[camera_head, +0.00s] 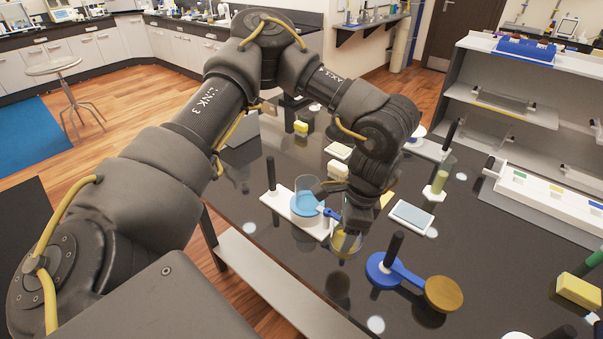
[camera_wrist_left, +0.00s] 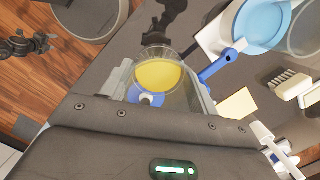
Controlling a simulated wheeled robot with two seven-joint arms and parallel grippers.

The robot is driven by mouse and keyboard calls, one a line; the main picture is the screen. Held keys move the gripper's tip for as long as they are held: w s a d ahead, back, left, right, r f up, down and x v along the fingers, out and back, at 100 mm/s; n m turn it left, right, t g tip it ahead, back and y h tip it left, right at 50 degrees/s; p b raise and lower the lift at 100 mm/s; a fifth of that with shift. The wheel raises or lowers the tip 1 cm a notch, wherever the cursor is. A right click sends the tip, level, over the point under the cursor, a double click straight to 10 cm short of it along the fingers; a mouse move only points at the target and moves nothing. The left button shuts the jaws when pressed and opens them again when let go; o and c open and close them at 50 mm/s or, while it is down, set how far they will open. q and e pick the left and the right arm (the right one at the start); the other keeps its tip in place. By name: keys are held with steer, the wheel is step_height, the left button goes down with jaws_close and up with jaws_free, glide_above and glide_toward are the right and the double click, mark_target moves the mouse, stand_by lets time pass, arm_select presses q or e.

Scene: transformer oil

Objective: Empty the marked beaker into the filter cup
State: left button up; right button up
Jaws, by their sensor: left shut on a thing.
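My left gripper (camera_head: 348,228) is shut on a clear beaker (camera_head: 346,245) holding yellow liquid, above the dark bench. The beaker also shows between the fingers in the left wrist view (camera_wrist_left: 158,76), with the liquid inside it. No mark on it can be made out. A clear cup with a blue inside, which looks like the filter cup (camera_head: 305,204), stands on a white base beside a black post, just left of the gripper. It shows at the top right of the left wrist view (camera_wrist_left: 262,22). The beaker is apart from this cup. My right gripper is not in view.
A blue holder with a brown round pad (camera_head: 443,294) lies to the right of the beaker. A white rack (camera_head: 550,200) is at right.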

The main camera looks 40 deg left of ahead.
arm_select(q)
steer(key=w+a+r+m+p, duration=0.3)
steer(key=a+r+m+p, duration=0.1)
steer(key=a+m+p, duration=0.1)
steer(key=w+a+r+m+t+p, duration=0.1)
steer(key=w+a+r+m+p, duration=0.3)
steer(key=a+m+p, duration=0.2)
steer(key=shift+a+r+t+p, duration=0.25)
steer(key=shift+a+t+p, duration=0.05)
steer(key=shift+a, duration=0.7)
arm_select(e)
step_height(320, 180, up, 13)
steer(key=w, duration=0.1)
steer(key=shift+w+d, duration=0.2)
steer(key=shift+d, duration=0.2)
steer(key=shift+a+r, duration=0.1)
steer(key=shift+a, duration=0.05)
